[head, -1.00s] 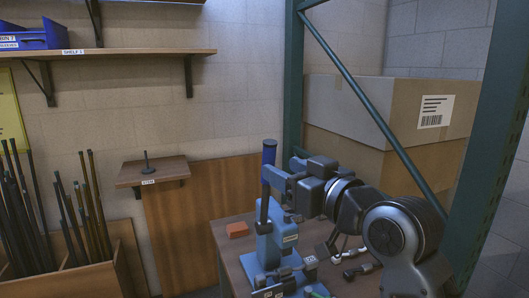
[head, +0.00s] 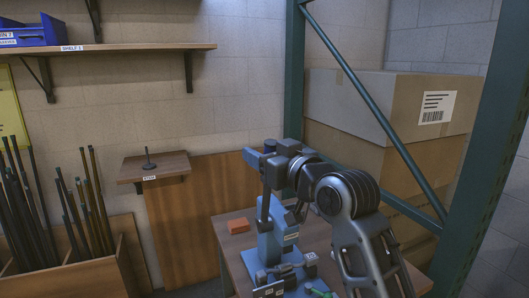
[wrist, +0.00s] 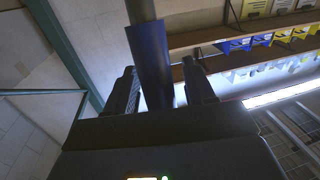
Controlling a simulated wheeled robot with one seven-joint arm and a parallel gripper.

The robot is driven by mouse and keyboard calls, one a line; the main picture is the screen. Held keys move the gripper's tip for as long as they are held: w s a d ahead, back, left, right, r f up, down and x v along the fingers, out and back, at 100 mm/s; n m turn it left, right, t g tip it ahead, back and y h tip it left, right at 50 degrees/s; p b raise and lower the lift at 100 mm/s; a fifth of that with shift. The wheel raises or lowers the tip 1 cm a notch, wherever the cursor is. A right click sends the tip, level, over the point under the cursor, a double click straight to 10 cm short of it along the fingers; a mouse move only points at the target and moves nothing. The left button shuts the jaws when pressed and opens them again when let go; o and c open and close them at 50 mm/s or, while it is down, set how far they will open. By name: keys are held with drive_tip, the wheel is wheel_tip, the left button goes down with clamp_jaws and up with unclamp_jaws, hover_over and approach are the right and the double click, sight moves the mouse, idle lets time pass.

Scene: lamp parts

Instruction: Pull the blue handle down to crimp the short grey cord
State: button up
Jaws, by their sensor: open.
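The blue handle (head: 269,144) is the sleeve of an upright lever on the blue press (head: 272,246). In the head view only its top shows above my gripper (head: 268,168), which hides the rest. In the wrist view the blue sleeve (wrist: 150,52) runs between the two dark fingers of my gripper (wrist: 158,70), with gaps on both sides. The jaws are open. I cannot make out the short grey cord at the press.
The press stands on a wooden table (head: 238,252) with an orange block (head: 237,226) to its left. A green rack post (head: 293,80) and large cardboard boxes (head: 345,103) stand behind and to the right. A small shelf (head: 152,170) is at left.

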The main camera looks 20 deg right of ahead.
drive_tip(key=shift+c, duration=0.3)
clamp_jaws()
idle(0.4)
